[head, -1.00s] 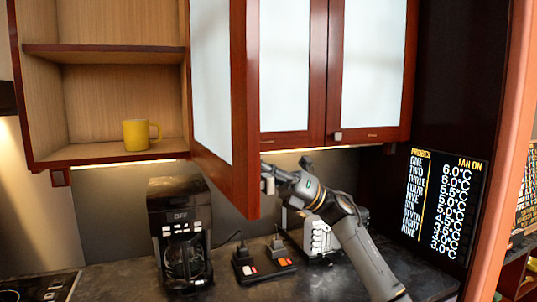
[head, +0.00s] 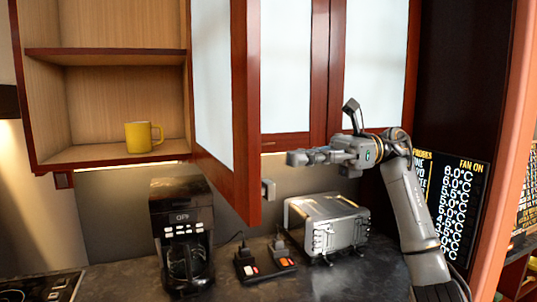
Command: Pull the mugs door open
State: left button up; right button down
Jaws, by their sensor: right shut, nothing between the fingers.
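The mugs door (head: 243,120), with a red wood frame and a frosted pane, stands swung open toward me from the upper cabinet. The open cabinet (head: 110,53) to its left shows two shelf spaces, and a yellow mug (head: 139,137) stands in the lower one. A small grey knob (head: 268,189) shows low at the door's right side. My right gripper (head: 292,158) is shut and empty, to the right of the door's edge and pointing left. It appears apart from the door. My left gripper is not in view.
A coffee maker (head: 181,235), a power strip with plugs (head: 264,262) and a silver toaster (head: 328,225) stand on the dark counter (head: 335,282). Two closed frosted doors (head: 373,70) hang behind my right arm. A temperature board (head: 465,200) is at right.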

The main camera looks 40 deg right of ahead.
jog(key=a, duration=0.2)
jog(key=a+p, duration=0.1)
jog(key=a, duration=0.1)
jog(key=w+a+p, duration=0.1)
jog(key=a, duration=0.1)
jog(key=shift+a, duration=0.2)
